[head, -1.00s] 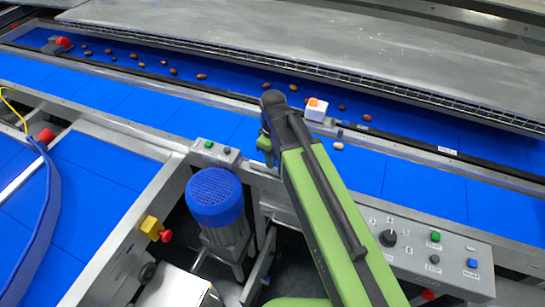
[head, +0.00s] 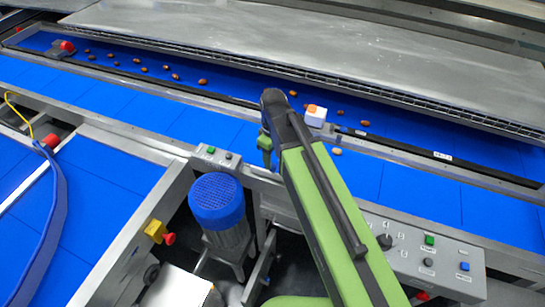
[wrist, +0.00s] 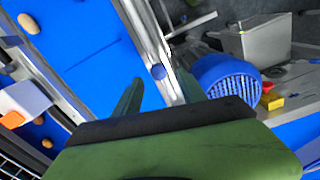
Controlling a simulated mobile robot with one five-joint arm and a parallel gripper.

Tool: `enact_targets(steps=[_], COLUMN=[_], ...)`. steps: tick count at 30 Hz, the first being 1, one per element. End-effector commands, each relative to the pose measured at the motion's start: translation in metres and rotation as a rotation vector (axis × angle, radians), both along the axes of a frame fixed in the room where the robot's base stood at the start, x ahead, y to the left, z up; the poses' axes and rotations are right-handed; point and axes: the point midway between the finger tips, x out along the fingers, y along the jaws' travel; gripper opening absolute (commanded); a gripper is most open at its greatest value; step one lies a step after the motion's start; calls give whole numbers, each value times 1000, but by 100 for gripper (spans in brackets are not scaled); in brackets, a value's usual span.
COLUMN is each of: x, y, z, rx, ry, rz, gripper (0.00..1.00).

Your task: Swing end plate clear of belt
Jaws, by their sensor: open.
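My gripper (head: 265,152) hangs over the near blue belt, close to its front metal rail (head: 262,177). In the wrist view my gripper's two dark green fingers (wrist: 158,90) are apart. I cannot surely pick out the end plate; my arm hides part of the rail. The near blue belt (head: 410,186) runs across the head view, with one pale date (head: 337,151) on it.
A white box with an orange top (head: 315,116) stands on the divider near my gripper. Several brown dates lie on the far belt (head: 230,92). A grey cover lies behind.

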Motion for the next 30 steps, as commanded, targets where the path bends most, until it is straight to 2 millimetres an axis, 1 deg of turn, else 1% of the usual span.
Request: enact_targets(steps=[1,12,15,19,30], x=[0,0,0,0,0], y=[0,0,0,0,0], z=[23,105,123,134,132], rx=[0,0,0,0,0], ry=[0,1,1,1,1], rz=[0,1,1,1,1], gripper=[48,48,48,48,48])
